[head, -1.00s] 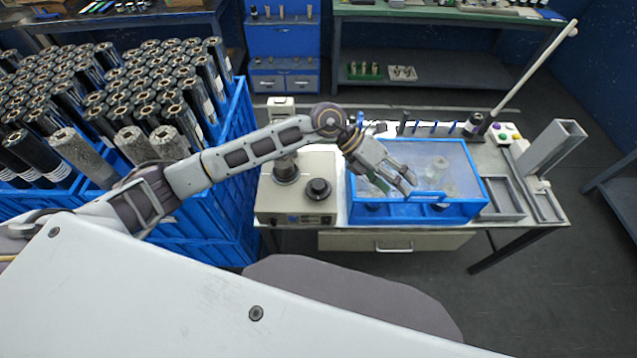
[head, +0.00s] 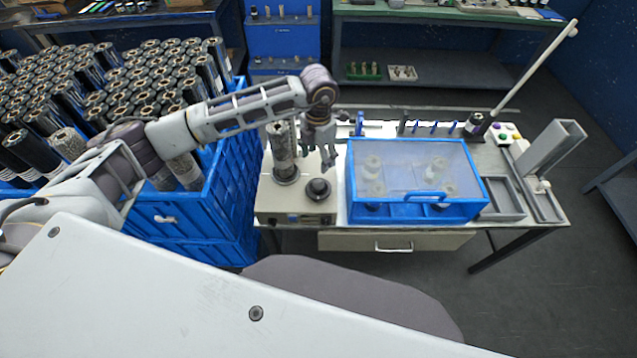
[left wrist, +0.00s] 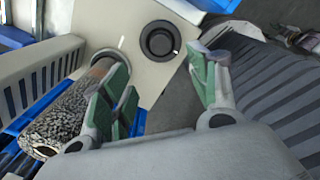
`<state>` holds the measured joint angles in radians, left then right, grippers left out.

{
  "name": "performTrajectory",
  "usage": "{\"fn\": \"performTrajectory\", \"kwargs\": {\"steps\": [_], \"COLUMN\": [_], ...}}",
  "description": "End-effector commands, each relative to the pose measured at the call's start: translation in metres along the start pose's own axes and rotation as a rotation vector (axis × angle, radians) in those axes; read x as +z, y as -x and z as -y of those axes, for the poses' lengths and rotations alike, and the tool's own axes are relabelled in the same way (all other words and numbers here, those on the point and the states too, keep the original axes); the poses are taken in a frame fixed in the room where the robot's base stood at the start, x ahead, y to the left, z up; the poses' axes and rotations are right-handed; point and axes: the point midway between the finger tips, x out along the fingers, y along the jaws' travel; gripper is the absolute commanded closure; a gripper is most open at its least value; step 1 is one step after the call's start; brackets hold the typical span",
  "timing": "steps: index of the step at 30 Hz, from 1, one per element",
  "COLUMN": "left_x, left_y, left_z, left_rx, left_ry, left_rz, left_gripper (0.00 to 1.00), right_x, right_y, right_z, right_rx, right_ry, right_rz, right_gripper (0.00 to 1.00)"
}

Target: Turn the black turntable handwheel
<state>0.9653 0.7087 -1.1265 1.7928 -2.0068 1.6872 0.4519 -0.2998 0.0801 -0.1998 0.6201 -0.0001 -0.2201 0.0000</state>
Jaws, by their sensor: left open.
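The black turntable handwheel (head: 318,189) sits on top of the beige machine box (head: 295,214), right of a standing speckled roll (head: 282,148). In the left wrist view the handwheel (left wrist: 160,41) is a black round knob with a small white mark beside it, ahead of the fingers. My left gripper (head: 321,160) is open and empty, above and just behind the handwheel, apart from it. Its green-padded fingers (left wrist: 165,88) are spread in the left wrist view, with the speckled roll (left wrist: 70,115) beside the left finger. My right gripper is not in view.
A blue box with a clear lid (head: 413,165) stands right of the machine. A blue crate of rolls (head: 205,210) stands to the left. A row of blue-handled tools (head: 433,127) lies behind the lidded box.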

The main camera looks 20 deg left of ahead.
Motion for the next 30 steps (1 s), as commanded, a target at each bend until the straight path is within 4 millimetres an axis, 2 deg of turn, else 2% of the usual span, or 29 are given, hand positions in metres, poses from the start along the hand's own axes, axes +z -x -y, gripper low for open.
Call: {"fn": "performTrajectory", "kwargs": {"steps": [8, 14, 30], "left_x": [0.0, 0.0, 0.0], "left_y": [-0.003, -0.014, -0.082], "left_z": [0.001, 0.001, 0.002], "left_rx": [-0.002, -0.004, -0.005], "left_ry": [-0.001, 0.0, -0.001], "left_rz": [0.0, -0.001, -0.001], "left_gripper": [0.4, 0.4, 0.4], "right_x": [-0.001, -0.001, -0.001], "right_y": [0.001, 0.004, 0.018], "right_z": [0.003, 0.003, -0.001], "right_rx": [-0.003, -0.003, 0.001], "right_ry": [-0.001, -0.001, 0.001], "right_rz": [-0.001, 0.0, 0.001], "right_gripper": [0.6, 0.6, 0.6]}}
